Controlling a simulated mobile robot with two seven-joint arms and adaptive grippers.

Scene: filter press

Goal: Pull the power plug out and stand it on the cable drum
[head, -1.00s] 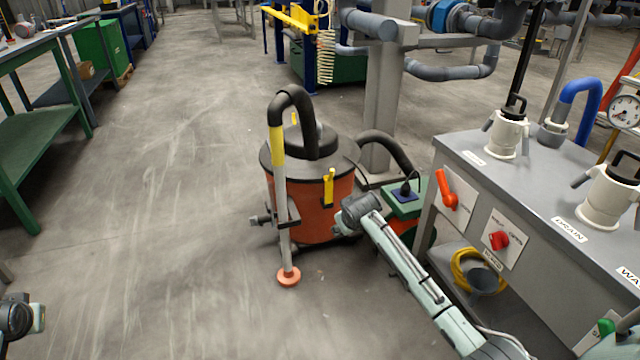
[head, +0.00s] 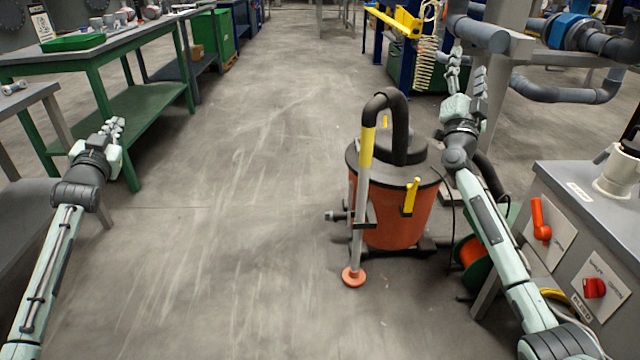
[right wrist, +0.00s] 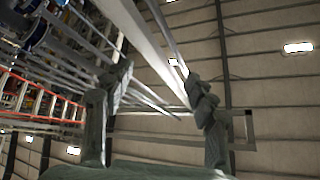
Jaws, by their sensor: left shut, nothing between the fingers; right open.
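The cable drum (head: 470,252), orange with green flanges, stands on the floor right of the vacuum and is partly hidden by my right forearm. A thin black cable (head: 452,215) hangs beside it. I cannot make out the power plug; my right arm covers the drum's top. My right gripper (head: 466,76) is raised above the drum, its fingers apart, pointing up and away. In the right wrist view the right gripper (right wrist: 158,90) is open and empty, facing the ceiling. My left gripper (head: 114,127) is shut and empty at the left, over the floor near the green bench.
The orange vacuum (head: 395,215) with its upright wand (head: 361,205) stands left of the drum. A grey panel bench (head: 590,220) with red handles is at the right. A green workbench (head: 140,105) is at the left. The middle floor is clear.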

